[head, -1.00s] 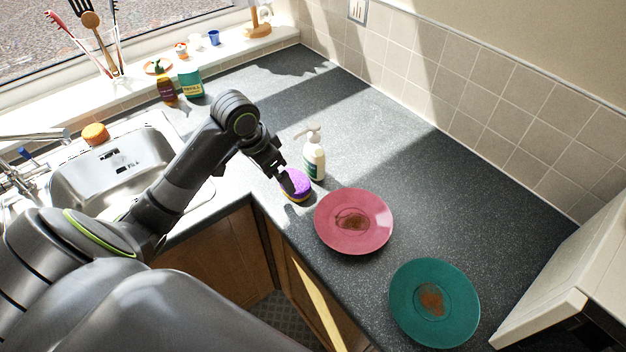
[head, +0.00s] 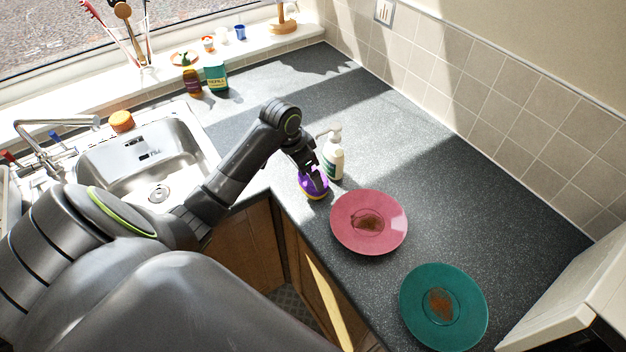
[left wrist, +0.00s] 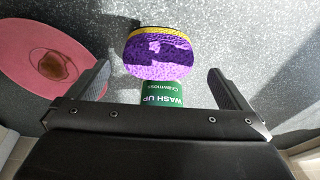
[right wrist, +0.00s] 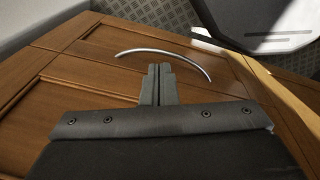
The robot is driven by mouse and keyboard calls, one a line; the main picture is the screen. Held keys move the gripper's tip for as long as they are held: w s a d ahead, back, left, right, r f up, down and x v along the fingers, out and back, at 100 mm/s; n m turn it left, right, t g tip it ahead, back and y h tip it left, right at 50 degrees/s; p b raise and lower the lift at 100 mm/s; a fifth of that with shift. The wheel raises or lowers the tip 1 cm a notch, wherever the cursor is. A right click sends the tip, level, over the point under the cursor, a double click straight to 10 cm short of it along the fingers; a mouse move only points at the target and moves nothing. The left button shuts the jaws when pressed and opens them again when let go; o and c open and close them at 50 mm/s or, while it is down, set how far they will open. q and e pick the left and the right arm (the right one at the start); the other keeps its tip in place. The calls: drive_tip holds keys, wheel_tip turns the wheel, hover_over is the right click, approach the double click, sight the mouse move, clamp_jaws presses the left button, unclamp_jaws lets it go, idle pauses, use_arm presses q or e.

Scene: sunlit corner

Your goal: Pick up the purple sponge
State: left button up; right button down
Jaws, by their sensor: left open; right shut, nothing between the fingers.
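The purple sponge (head: 314,186), with a yellow layer, lies on the dark worktop near its front edge, between the sink and the pink plate. My left gripper (head: 313,177) is directly over it and partly hides it. In the left wrist view the sponge (left wrist: 158,54) shows ahead of and between the open fingers (left wrist: 162,88), with nothing held. My right gripper (right wrist: 158,84) shows only in its wrist view, shut and empty in front of wooden cupboard doors.
A white pump bottle (head: 333,156) stands right behind the sponge. A pink plate (head: 368,222) and a teal plate (head: 444,307), both stained, lie to the right. The sink (head: 147,150) is at the left. The worktop behind the plates is clear.

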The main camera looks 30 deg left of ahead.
use_arm(q)
drive_tip(key=p+x, duration=0.1)
drive_tip(key=x, duration=0.4)
drive_tip(key=shift+w+d+r+p, duration=0.1)
drive_tip(key=shift+d+p, duration=0.1)
drive_tip(key=shift+p, duration=0.15)
drive_tip(key=shift+w+f, duration=0.1)
drive_tip(key=shift+f, duration=0.25)
drive_tip(key=c, duration=0.7)
drive_tip(key=shift+r, duration=0.1)
drive_tip(key=shift+r+b, duration=0.35)
drive_tip(key=shift+r, duration=0.05)
drive_tip(key=shift+a+r, duration=0.1)
drive_tip(key=shift+r, duration=0.05)
drive_tip(key=s+a+b, duration=0.1)
drive_tip(key=s+a, duration=0.1)
drive_tip(key=s, duration=0.3)
drive_tip(key=s+a+b, duration=0.1)
drive_tip(key=s+a, duration=0.1)
drive_tip(key=s, duration=0.4)
drive_tip(key=s+a+b, duration=0.2)
drive_tip(key=s, duration=0.3)
drive_tip(key=shift+s+a+r, duration=0.15)
drive_tip(key=shift+s+a, duration=0.2)
